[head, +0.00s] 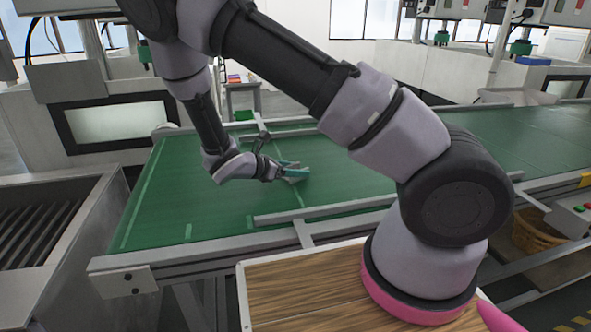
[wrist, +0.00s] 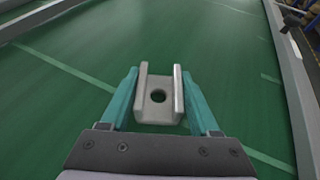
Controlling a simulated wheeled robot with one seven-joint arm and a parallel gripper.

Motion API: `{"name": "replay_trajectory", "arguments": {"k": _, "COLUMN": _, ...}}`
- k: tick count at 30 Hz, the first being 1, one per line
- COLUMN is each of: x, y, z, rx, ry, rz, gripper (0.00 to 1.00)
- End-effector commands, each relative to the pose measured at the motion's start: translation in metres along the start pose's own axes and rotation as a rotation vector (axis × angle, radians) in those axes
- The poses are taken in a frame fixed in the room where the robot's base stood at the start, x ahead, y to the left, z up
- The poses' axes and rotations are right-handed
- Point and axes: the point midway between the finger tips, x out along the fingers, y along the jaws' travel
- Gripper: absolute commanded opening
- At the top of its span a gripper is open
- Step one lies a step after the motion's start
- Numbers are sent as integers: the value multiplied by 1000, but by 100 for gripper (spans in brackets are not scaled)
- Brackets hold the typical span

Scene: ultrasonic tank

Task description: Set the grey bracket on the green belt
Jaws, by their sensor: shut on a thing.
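The grey bracket (wrist: 158,104) is a U-shaped channel with a round hole in its base. In the wrist view it sits between the two teal fingers of my gripper (wrist: 160,100), which are shut on its sides. In the head view my gripper (head: 293,170) is over the green belt (head: 350,190), and the bracket (head: 297,179) shows only as a small grey shape at the fingertips. The belt (wrist: 60,110) also fills the wrist view behind the bracket. I cannot tell whether the bracket touches the belt.
Metal rails (head: 340,206) run along the belt's near edge, and a thin post with a small black clamp stands by my gripper. A ribbed metal tank (head: 50,225) is at the left. The belt around the gripper is clear.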

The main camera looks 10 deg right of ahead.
Motion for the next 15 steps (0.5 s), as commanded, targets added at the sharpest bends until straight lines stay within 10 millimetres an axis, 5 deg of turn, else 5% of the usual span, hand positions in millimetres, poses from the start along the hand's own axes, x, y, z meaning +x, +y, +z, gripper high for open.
{"name": "replay_trajectory", "arguments": {"k": 2, "x": 1, "y": 0, "z": -2, "rx": -1, "ry": 0, "rz": 0, "gripper": 0}}
{"name": "replay_trajectory", "arguments": {"k": 3, "x": 1, "y": 0, "z": -2, "rx": -1, "ry": 0, "rz": 0, "gripper": 78}}
{"name": "replay_trajectory", "arguments": {"k": 4, "x": 1, "y": 0, "z": -2, "rx": 0, "ry": 0, "rz": 0, "gripper": 89}}
{"name": "replay_trajectory", "arguments": {"k": 15, "x": 0, "y": 0, "z": 1, "rx": 1, "ry": 0, "rz": 0, "gripper": 92}}
